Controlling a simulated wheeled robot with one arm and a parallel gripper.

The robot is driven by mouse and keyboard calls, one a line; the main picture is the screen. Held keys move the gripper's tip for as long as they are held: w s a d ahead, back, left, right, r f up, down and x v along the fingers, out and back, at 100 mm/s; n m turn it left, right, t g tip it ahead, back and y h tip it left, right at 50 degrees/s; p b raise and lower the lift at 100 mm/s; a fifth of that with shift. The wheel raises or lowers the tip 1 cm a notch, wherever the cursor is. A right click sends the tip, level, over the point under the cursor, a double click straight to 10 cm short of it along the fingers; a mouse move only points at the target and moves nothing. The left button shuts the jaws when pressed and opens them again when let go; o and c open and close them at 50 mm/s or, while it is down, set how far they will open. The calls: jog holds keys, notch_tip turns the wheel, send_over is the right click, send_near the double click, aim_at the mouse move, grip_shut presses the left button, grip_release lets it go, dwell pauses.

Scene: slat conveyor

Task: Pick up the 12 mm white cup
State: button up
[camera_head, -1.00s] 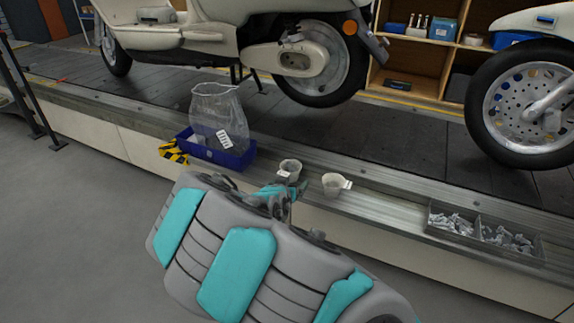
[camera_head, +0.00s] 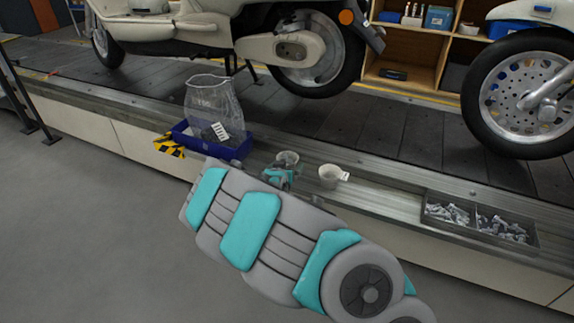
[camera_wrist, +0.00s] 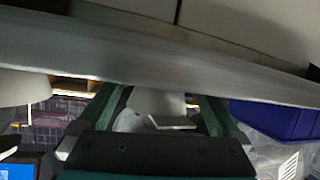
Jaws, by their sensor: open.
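Two white cups with small tags stand on the metal ledge; I cannot read a size on either. One cup (camera_head: 287,158) is just beyond my gripper (camera_head: 281,176) in the head view and partly hidden by it. In the wrist view, this cup (camera_wrist: 158,103) with its tag appears between the two green fingers of my gripper (camera_wrist: 158,96), which are open. I cannot tell how far the fingers reach around it. The other cup (camera_head: 331,177) stands to the right; it shows at the left edge of the wrist view (camera_wrist: 22,88).
A blue tray (camera_head: 237,153) with a clear bag (camera_head: 207,103) stands left of the cups. A divided tray of metal parts (camera_head: 478,221) lies to the right on the ledge (camera_head: 385,198). Scooters stand on the slat conveyor (camera_head: 340,125) behind.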

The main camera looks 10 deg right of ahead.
jog(key=shift+w+d+f, duration=0.15)
jog(key=shift+w, duration=0.2)
jog(key=shift+c, duration=0.4)
jog(key=c, duration=1.2)
jog(key=shift+c, duration=0.2)
